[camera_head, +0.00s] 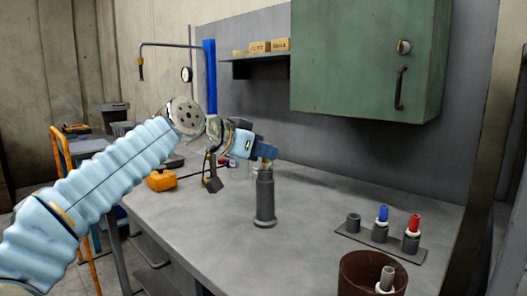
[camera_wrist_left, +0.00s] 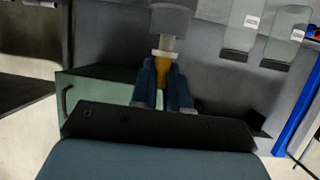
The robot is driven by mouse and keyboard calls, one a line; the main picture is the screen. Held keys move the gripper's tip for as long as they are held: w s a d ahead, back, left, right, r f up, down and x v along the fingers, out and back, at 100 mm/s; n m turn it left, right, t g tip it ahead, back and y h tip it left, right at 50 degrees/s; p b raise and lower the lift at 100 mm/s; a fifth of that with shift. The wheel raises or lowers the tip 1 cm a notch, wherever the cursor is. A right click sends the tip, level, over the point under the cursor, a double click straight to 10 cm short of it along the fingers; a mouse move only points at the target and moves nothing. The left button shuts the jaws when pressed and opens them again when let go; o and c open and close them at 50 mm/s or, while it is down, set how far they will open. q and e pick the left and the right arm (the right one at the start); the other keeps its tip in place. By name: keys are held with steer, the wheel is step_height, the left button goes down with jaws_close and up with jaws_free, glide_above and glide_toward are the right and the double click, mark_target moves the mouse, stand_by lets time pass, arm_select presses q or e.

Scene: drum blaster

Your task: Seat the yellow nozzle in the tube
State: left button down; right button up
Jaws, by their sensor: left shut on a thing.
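The tube (camera_head: 265,196), a dark grey cylinder with a wide foot, stands upright on the workbench. My left gripper (camera_head: 267,152) is directly above its mouth, with blue fingers shut on the yellow nozzle. In the left wrist view the yellow nozzle (camera_wrist_left: 163,75) is between the fingers, with a pale collar and a grey stem beyond. The stem lines up with the end of the tube (camera_wrist_left: 172,20); I cannot tell how far it is inside. In the head view the fingers mostly hide the nozzle. My right gripper is not in view.
A rack (camera_head: 355,236) at the right holds a blue nozzle (camera_head: 382,213), a red nozzle (camera_head: 414,223) and an empty socket (camera_head: 353,222). A brown can (camera_head: 358,275) stands in front. A green cabinet (camera_head: 365,60) hangs above. The bench (camera_head: 310,215) between tube and rack is clear.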

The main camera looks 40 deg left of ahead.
arm_select(q)
steer(key=shift+f, duration=0.2)
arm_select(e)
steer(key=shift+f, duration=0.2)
arm_select(q)
steer(key=c, duration=0.5)
jaws_free()
steer(key=shift+c, duration=0.2)
steer(key=shift+r+p, duration=0.35)
steer(key=shift+r, duration=0.1)
step_height(320, 180, up, 5)
steer(key=p, duration=0.4)
steer(key=shift+f, duration=0.1)
steer(key=shift+r+p, duration=1.05)
steer(key=shift+r, duration=0.15)
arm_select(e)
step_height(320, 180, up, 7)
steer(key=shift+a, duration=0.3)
